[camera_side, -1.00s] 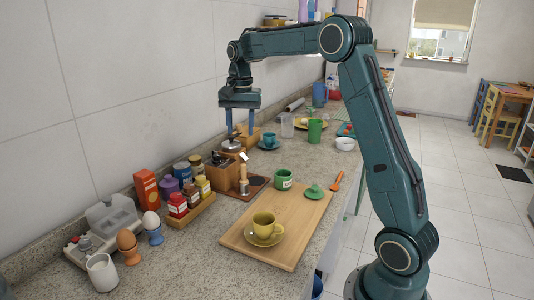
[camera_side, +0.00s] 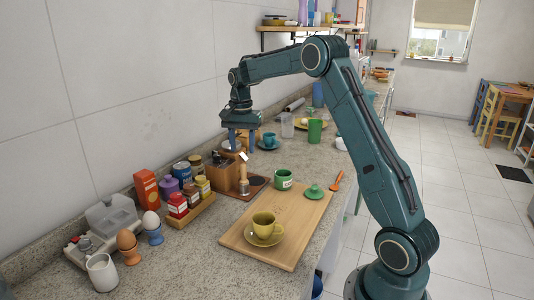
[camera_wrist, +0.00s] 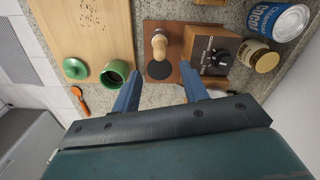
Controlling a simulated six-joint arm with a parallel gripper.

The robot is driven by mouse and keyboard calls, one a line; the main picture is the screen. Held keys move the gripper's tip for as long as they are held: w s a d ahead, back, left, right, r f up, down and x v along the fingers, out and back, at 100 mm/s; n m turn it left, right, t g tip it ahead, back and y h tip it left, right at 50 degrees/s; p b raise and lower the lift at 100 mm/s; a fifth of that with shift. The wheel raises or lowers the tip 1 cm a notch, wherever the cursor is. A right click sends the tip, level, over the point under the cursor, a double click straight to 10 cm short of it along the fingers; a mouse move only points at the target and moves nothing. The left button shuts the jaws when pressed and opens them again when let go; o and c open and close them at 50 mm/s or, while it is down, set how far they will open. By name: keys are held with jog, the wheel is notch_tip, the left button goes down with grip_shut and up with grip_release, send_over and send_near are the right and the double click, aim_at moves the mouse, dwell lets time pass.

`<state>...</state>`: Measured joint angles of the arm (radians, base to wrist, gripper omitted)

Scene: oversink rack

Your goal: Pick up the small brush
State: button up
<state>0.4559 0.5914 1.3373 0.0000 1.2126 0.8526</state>
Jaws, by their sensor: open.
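The wooden-handled piece with a dark round end (camera_wrist: 159,48) appears to be the small brush, though I cannot be sure. It stands on a brown mat (camera_wrist: 151,28) beside a wooden box (camera_wrist: 190,40). In the side view its wooden handle (camera_side: 244,172) shows upright in front of the box. My gripper (camera_wrist: 161,88) is open and empty, its blue fingers apart and pointing down. In the wrist view the piece lies just beyond the gap between the fingertips. In the side view my gripper (camera_side: 241,152) is above and behind it, partly hiding the box.
A cutting board (camera_side: 290,215) holds a yellow cup on a saucer. A green mug (camera_side: 283,179), green lid (camera_side: 315,191) and orange utensil (camera_side: 336,181) are near it. Jars and a cocoa tin (camera_wrist: 278,20) stand close on the wall side.

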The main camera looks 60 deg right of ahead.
aim_at(243, 164)
jog(key=shift+f, duration=2)
jog(key=shift+a+f, duration=0.1)
jog(key=shift+f, duration=2.5)
grip_shut()
jog(key=shift+r, duration=0.15)
notch_tip(243, 164, up, 20)
